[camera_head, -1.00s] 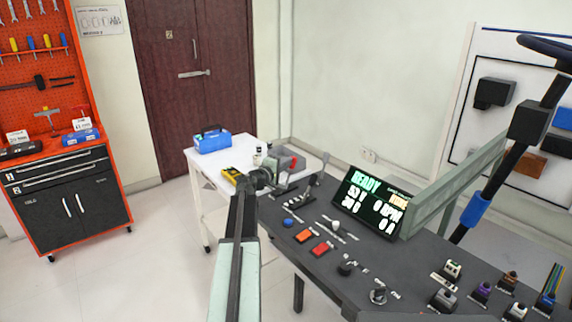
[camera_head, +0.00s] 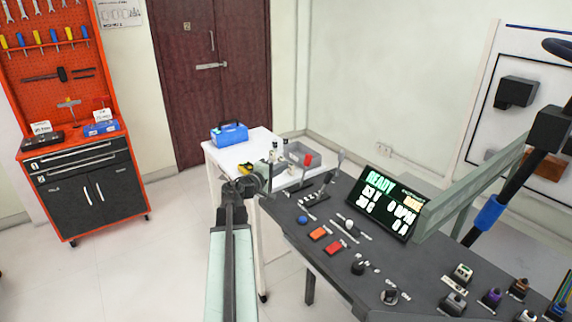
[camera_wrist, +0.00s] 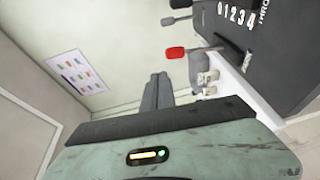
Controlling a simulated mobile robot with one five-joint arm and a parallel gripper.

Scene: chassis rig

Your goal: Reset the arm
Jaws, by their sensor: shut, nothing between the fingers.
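My arm (camera_head: 232,270) reaches forward from the bottom of the head view. Its wrist end (camera_head: 243,187) is beside the left end of the dark console, in front of the white cart. My gripper shows in the wrist view (camera_wrist: 157,92), where its two grey fingers lie together, shut with nothing between them. The fingertips are hard to make out in the head view. A red-tipped lever (camera_wrist: 176,53) is to the upper right of the fingers in the wrist view, apart from them.
The dark console (camera_head: 330,265) with buttons, knobs and levers is close on the right, with a lit display (camera_head: 383,204). The white cart (camera_head: 218,158) carries a blue toolbox (camera_head: 229,134) and a grey tray. A red tool cabinet (camera_head: 70,150) stands left. Floor between is clear.

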